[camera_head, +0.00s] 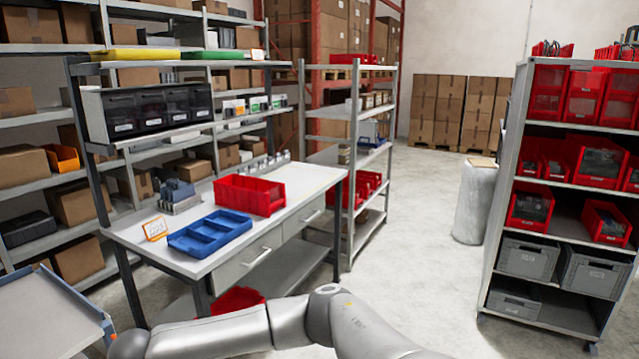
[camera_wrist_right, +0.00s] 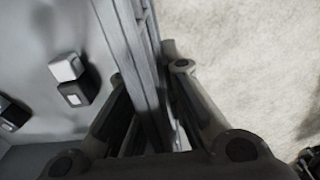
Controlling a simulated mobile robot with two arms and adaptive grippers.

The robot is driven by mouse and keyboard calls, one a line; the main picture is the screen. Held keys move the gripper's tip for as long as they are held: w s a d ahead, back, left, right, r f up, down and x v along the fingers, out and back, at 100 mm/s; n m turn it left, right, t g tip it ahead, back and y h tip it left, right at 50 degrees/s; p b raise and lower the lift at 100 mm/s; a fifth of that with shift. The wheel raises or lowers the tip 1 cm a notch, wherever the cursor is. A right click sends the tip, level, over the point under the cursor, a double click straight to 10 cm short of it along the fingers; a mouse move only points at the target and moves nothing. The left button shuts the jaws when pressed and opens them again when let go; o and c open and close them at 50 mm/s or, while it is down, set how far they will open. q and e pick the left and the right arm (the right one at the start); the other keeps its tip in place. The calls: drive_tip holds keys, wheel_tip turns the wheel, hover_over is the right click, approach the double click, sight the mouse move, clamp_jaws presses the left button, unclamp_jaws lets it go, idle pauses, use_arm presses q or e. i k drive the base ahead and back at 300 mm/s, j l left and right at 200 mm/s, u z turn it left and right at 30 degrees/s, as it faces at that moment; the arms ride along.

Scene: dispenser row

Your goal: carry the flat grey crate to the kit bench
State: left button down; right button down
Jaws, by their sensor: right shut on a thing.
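In the right wrist view, a grey crate (camera_wrist_right: 125,30) fills the left side, with small black and white items on its floor. My right gripper (camera_wrist_right: 149,75) is shut on the crate's wall, one finger on each side of it. Only part of the crate shows, and I cannot pick it out in the head view. A bench with a white top (camera_head: 125,235), which may be the kit bench, stands left of centre in the head view. A blue divided tray (camera_head: 210,233), a red bin (camera_head: 249,195) and grey holders (camera_head: 178,195) stand on it. My left gripper is out of view.
A grey surface with blue corners (camera_head: 45,315) is at the lower left. A shelf rack with red bins and grey crates (camera_head: 527,257) stands at the right. A wrapped pale column (camera_head: 474,202) stands beyond. The floor between bench and rack is clear.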

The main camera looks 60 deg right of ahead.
sight(293, 181)
drive_tip(key=z, duration=1)
drive_tip(key=i+l+z, duration=0.1)
drive_tip(key=z, duration=0.35)
drive_tip(key=i+z, duration=0.15)
drive_tip(key=z, duration=0.3)
drive_tip(key=i+z, duration=0.35)
drive_tip(key=i+j+z, duration=0.1)
drive_tip(key=i+z, duration=0.2)
drive_tip(key=i, duration=0.3)
drive_tip(key=i+z, duration=0.25)
drive_tip(key=i, duration=0.65)
drive_tip(key=i+l+u, duration=0.1)
drive_tip(key=i, duration=1.7)
drive_tip(key=i+l+u, duration=0.1)
drive_tip(key=i+u, duration=0.25)
drive_tip(key=i, duration=0.35)
drive_tip(key=u, duration=1)
